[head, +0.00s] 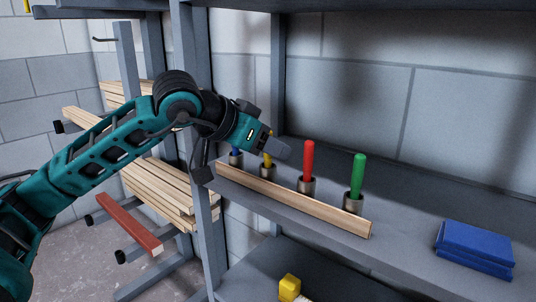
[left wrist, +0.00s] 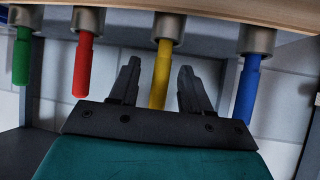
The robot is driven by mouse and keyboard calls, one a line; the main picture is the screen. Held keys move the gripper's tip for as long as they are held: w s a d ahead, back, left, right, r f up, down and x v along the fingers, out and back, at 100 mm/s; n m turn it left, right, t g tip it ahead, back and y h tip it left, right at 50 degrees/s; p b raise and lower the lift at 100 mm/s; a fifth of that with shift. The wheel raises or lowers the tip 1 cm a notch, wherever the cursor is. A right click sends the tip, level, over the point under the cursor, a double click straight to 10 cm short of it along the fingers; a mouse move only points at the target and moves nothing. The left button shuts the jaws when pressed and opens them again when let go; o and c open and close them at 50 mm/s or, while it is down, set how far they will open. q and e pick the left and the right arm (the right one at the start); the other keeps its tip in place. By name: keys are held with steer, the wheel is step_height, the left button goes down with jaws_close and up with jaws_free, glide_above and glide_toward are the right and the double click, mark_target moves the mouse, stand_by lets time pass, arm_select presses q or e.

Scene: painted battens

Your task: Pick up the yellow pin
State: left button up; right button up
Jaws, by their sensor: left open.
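The yellow pin (head: 268,162) stands upright in a grey metal cup on the shelf, partly hidden by my left gripper (head: 276,149) in the head view. In the left wrist view the yellow pin (left wrist: 160,80) shows between the two dark fingers of the left gripper (left wrist: 159,67). The fingers are open, one on each side of it, with gaps, and are not closed on it. Whether the pin is fully between them in depth is hard to tell. My right gripper is not in view.
A blue pin (head: 236,151), a red pin (head: 309,160) and a green pin (head: 358,174) stand in cups in the same row. A wooden batten (head: 300,205) runs along the front. A blue stack (head: 474,248) lies at right. A rack post (head: 207,235) is below my arm.

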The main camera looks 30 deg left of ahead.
arm_select(q)
steer(key=shift+c, duration=0.2)
jaws_close()
stand_by(0.3)
